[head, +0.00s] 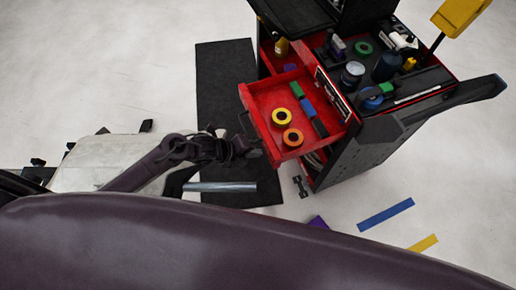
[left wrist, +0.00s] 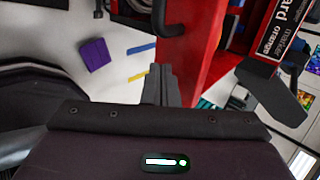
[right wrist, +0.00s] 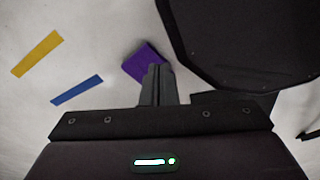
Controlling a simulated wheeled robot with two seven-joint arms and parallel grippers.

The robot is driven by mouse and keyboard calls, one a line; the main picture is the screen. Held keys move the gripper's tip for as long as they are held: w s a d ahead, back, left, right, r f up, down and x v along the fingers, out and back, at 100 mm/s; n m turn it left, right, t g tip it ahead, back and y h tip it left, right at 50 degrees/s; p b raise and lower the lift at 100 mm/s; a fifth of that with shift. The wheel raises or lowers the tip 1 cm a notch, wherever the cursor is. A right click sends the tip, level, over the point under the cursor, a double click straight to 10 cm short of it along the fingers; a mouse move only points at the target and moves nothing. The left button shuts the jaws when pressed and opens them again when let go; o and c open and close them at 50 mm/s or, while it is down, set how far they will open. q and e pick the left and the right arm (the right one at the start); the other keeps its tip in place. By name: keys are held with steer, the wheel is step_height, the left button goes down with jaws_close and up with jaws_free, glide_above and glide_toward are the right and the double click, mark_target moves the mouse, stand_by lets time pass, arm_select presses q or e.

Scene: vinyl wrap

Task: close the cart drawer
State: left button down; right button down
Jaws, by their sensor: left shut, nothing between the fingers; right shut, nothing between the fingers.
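The cart's red drawer (head: 259,119) stands pulled out toward the left in the head view. The tool cart (head: 352,152) has a red and black body. My left gripper (head: 252,150) is shut and empty, just left of the drawer's near front corner; contact cannot be told. In the left wrist view its fingers (left wrist: 160,78) point beside a red panel (left wrist: 196,55). My right gripper (right wrist: 158,82) is shut and empty over the floor, outside the head view.
The cart top carries several rolls, bottles and tools. A dark mat (head: 222,90) lies left of the cart. Blue (head: 385,215) and yellow (head: 423,243) strips and a purple piece (right wrist: 146,61) lie on the floor. A dark panel (right wrist: 250,45) stands right of my right gripper.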

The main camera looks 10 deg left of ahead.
mark_target(329, 131)
arm_select(q)
steer(key=shift+w+d, duration=0.4)
steer(key=shift+d, duration=0.2)
arm_select(e)
steer(key=shift+a+r, duration=0.25)
steer(key=shift+a, duration=0.4)
steer(key=shift+d, duration=0.15)
